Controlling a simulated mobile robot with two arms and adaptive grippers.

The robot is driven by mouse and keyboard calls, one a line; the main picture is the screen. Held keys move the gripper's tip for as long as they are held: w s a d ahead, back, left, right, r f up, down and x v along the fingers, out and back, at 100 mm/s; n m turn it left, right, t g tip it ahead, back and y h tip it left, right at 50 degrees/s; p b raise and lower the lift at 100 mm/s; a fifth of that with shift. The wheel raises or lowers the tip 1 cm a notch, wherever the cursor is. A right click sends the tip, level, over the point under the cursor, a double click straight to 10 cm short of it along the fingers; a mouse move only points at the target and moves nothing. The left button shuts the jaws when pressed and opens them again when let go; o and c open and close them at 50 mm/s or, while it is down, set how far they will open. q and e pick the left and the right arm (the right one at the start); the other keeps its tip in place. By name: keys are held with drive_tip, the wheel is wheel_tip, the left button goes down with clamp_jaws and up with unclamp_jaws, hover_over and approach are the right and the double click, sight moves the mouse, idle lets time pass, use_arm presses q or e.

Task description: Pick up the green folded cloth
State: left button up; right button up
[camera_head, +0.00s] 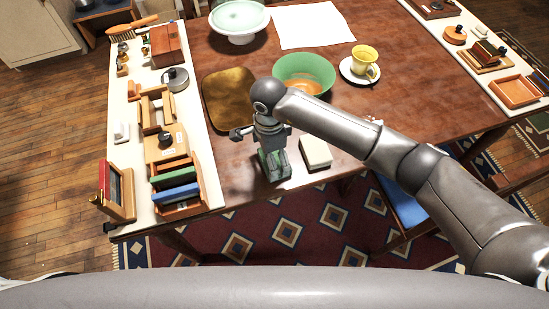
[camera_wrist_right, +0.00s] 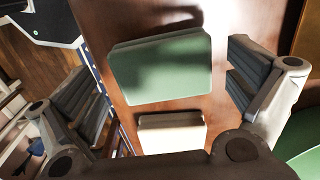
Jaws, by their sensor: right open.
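The green folded cloth (camera_wrist_right: 160,68) lies flat on the brown wooden table, seen whole in the right wrist view. In the head view it shows near the front edge (camera_head: 279,168), partly hidden by my right gripper (camera_head: 265,137). In the right wrist view the two fingers of the right gripper (camera_wrist_right: 165,88) stand wide apart on either side of the cloth. Nothing is between them in their grip, and the gripper appears to be above the cloth. My left gripper is not in view.
A cream folded piece (camera_head: 316,151) lies right beside the green cloth. A green bowl (camera_head: 304,73), a gold-brown tray (camera_head: 228,97) and a yellow cup (camera_head: 364,60) on a saucer stand farther back. A pale strip with wooden racks (camera_head: 176,190) lines the left edge.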

drive_tip(key=shift+f, duration=1.4)
drive_tip(key=c, duration=0.8)
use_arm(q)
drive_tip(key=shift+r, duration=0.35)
use_arm(e)
drive_tip(key=shift+w+r, duration=0.1)
drive_tip(key=shift+r, duration=0.35)
wheel_tip(320, 180, up, 2)
drive_tip(key=shift+r, duration=0.2)
drive_tip(key=s+r, duration=0.2)
drive_tip(key=r, duration=0.1)
drive_tip(key=s+r+b, duration=0.1)
drive_tip(key=s+r, duration=0.2)
drive_tip(key=shift+s+d, duration=0.15)
drive_tip(key=shift+d, duration=0.05)
use_arm(q)
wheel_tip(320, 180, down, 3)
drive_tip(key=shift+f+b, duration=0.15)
drive_tip(key=shift+b, duration=0.95)
use_arm(e)
drive_tip(key=s+r, duration=0.1)
drive_tip(key=s, duration=0.2)
drive_tip(key=s+r, duration=0.1)
drive_tip(key=s, duration=0.2)
drive_tip(key=s+r, duration=0.1)
drive_tip(key=s, duration=0.1)
drive_tip(key=shift+s+d+r, duration=0.3)
drive_tip(key=shift+s+r, duration=0.1)
